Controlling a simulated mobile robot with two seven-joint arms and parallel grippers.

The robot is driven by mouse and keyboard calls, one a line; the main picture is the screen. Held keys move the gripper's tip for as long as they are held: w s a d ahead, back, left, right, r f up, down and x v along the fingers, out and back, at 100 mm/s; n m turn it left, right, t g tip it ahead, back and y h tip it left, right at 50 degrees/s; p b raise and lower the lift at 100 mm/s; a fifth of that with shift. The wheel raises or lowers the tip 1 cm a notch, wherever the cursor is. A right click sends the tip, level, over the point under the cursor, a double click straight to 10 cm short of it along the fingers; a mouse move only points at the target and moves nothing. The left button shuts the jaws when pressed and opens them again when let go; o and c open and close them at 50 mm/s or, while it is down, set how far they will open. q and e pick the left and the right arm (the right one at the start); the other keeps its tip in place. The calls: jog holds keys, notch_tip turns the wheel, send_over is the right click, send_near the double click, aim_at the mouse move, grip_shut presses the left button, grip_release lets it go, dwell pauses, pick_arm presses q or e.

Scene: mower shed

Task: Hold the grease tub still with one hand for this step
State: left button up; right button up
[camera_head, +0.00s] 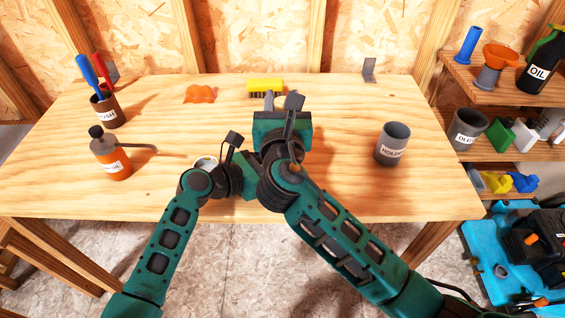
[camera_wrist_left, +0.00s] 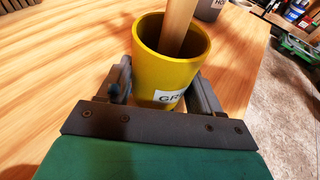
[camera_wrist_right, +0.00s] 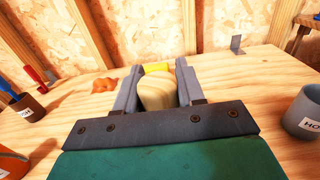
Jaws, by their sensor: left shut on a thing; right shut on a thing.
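The yellow grease tub (camera_wrist_left: 165,68), with a white label partly reading "GR", stands between the fingers of my left gripper (camera_wrist_left: 163,82) in the left wrist view. That gripper is shut on the tub's sides. A wooden handle (camera_wrist_left: 178,25) stands tilted in the tub, its lower end hidden inside. In the right wrist view my right gripper (camera_wrist_right: 157,75) is shut on a pale rounded wooden piece (camera_wrist_right: 158,92), seemingly the handle's upper end. In the head view my right gripper (camera_head: 281,101) is over the middle of the bench, and my arms hide the tub.
A yellow brush (camera_head: 266,86) and an orange cloth (camera_head: 200,94) lie at the back of the bench (camera_head: 340,195). An orange bottle (camera_head: 111,160) and a brown cup of tools (camera_head: 105,112) stand left. A grey labelled cup (camera_head: 392,145) stands right. The front right is clear.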

notch_tip(320, 180, up, 6)
dwell(0.6)
dwell(0.4)
notch_tip(320, 180, up, 4)
jog(key=shift+r, duration=0.1)
dwell(0.3)
pick_arm(q)
jog(key=o, duration=1.2)
